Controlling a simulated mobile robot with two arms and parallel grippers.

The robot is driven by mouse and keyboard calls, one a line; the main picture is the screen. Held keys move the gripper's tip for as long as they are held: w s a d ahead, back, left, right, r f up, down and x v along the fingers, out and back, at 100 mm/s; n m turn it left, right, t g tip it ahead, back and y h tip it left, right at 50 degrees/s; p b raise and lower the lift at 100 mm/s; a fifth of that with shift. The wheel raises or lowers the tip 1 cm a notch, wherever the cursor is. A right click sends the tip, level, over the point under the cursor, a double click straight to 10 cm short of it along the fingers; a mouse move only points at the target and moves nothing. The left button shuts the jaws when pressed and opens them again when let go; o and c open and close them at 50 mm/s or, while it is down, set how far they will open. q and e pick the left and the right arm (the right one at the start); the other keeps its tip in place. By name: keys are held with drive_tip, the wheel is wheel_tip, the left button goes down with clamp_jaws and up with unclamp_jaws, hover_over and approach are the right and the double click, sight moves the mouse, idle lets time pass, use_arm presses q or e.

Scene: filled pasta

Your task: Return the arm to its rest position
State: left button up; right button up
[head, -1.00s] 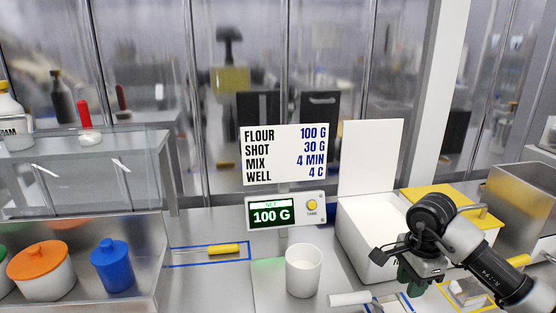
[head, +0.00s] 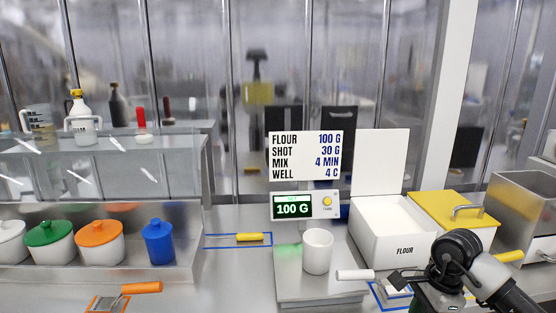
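One of my arms comes in from the lower right, and I take it as my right arm. Its black wrist joint stands in front of the flour box's right side. The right gripper (head: 412,288) is low at the bottom edge, partly cut off, and its fingers do not show clearly enough to tell open from shut. No held object is visible in it. My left gripper is not in view.
A scale reading 100 G (head: 292,206) has a white cup (head: 317,251) on its plate. Right of it is an open flour box (head: 392,226), then a yellow-lidded box (head: 452,208). Lidded pots (head: 100,243) line the left. An orange-handled tool (head: 141,287) lies front left.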

drive_tip(key=w+a+f+m+t+y, duration=0.3)
drive_tip(key=a+f+m+y, duration=0.9)
drive_tip(key=f, duration=0.1)
drive_tip(key=s+d+f+m+t+h, duration=0.1)
drive_tip(key=d+f+m+t+h, duration=0.1)
drive_tip(key=f+m+t, duration=0.5)
drive_tip(key=s+d+f+m+t+h, duration=0.2)
drive_tip(key=f+m+t+h, duration=0.1)
drive_tip(key=f+m, duration=0.8)
drive_tip(key=s+d+f+m+g+h, duration=0.2)
drive_tip(key=s+f+m+h, duration=0.2)
drive_tip(key=s+f+m, duration=0.35)
drive_tip(key=s+d+f+m+g+h, duration=0.25)
drive_tip(key=s+f+m, duration=0.35)
drive_tip(key=s+f, duration=0.3)
drive_tip(key=s+a+f+m+g+h, duration=0.1)
drive_tip(key=s+f+m+g, duration=0.2)
drive_tip(key=s, duration=1)
drive_tip(key=s+a+f+m+g+h, duration=0.1)
drive_tip(key=s+f+m+g, duration=0.3)
drive_tip(key=s, duration=0.8)
wheel_tip(320, 180, down, 2)
drive_tip(key=shift+s+f+m, duration=0.1)
drive_tip(key=shift+s+m, duration=0.3)
drive_tip(key=shift+m, duration=0.25)
